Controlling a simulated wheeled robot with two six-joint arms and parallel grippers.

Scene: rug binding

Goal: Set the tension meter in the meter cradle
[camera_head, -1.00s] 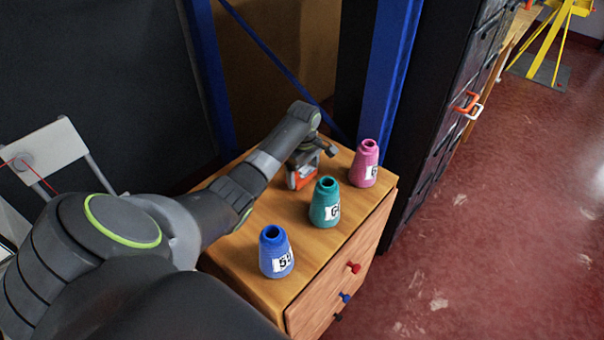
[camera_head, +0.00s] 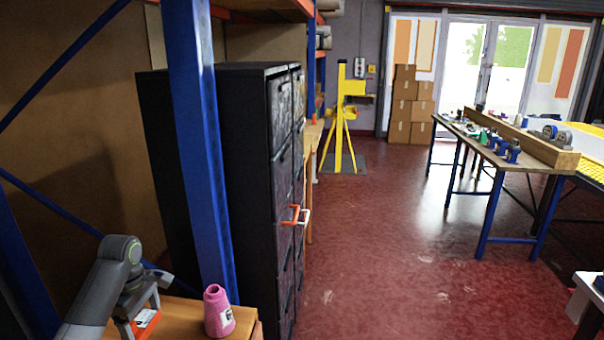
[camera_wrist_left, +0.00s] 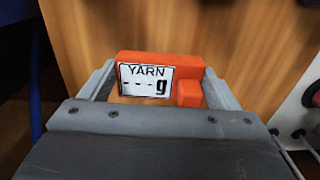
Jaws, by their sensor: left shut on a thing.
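The tension meter (camera_wrist_left: 184,66) is an orange block with a white display reading "YARN" and "g", seen close in the left wrist view. My left gripper (camera_wrist_left: 158,88) is shut on it, one finger at each side. In the head view the meter (camera_head: 148,319) shows orange and white under my left gripper (camera_head: 138,318) at the lower left, over the wooden cabinet top (camera_head: 190,318). I cannot tell whether it touches the wood. I cannot make out the meter cradle in either view. My right gripper is not in view.
A pink yarn cone (camera_head: 218,312) stands just right of the meter. A blue post (camera_head: 198,150) and a black cabinet (camera_head: 262,170) rise behind. Open red floor (camera_head: 390,240) leads to a workbench (camera_head: 520,160) with several tools. A yellow stand (camera_head: 345,120) is at the back.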

